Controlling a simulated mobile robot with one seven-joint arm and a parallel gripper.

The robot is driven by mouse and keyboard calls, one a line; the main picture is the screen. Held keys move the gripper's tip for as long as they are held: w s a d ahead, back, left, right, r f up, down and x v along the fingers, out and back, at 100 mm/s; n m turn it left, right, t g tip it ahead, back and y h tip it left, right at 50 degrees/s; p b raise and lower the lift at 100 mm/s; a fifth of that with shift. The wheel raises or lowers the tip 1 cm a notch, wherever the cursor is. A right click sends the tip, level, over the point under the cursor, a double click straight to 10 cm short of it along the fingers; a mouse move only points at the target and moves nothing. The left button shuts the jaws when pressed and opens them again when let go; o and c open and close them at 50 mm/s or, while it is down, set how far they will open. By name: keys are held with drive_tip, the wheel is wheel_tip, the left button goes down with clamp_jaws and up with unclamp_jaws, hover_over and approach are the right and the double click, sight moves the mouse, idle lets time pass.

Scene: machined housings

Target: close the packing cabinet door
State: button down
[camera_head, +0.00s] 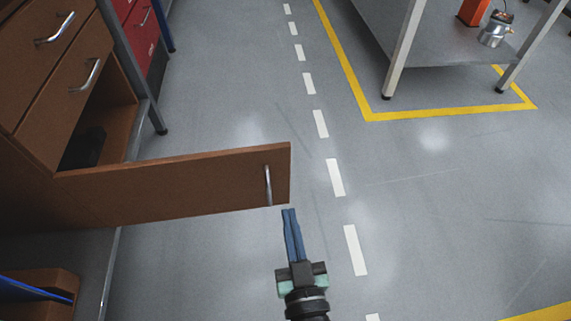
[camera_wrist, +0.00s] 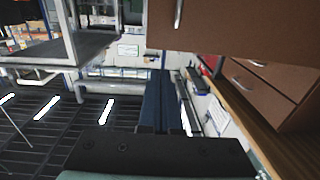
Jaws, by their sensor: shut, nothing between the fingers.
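The packing cabinet door (camera_head: 180,187) is a brown panel that stands wide open, swung out from the cabinet (camera_head: 30,150) at the left of the head view. A metal handle (camera_head: 268,185) is near the door's free end. My gripper (camera_head: 288,212) is shut and empty, just below the door's free end in the head view; I cannot tell whether it touches the door. In the wrist view the door (camera_wrist: 225,28) fills the upper right with its handle (camera_wrist: 178,14) at the top, and my blue fingers (camera_wrist: 160,75) point ahead below it.
A dark object (camera_head: 84,148) sits inside the open compartment. Drawers with metal handles (camera_head: 88,75) are above it. A red cabinet (camera_head: 140,30) stands behind. A metal table (camera_head: 440,50) stands inside yellow floor lines. The grey floor (camera_head: 430,210) at the right is clear.

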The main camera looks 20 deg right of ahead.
drive_tip(key=b, duration=0.7)
approach(277, 151)
drive_tip(key=x, duration=0.5)
drive_tip(key=shift+w+f, duration=0.15)
drive_tip(key=shift+x, duration=0.8)
drive_tip(key=shift+w, duration=0.1)
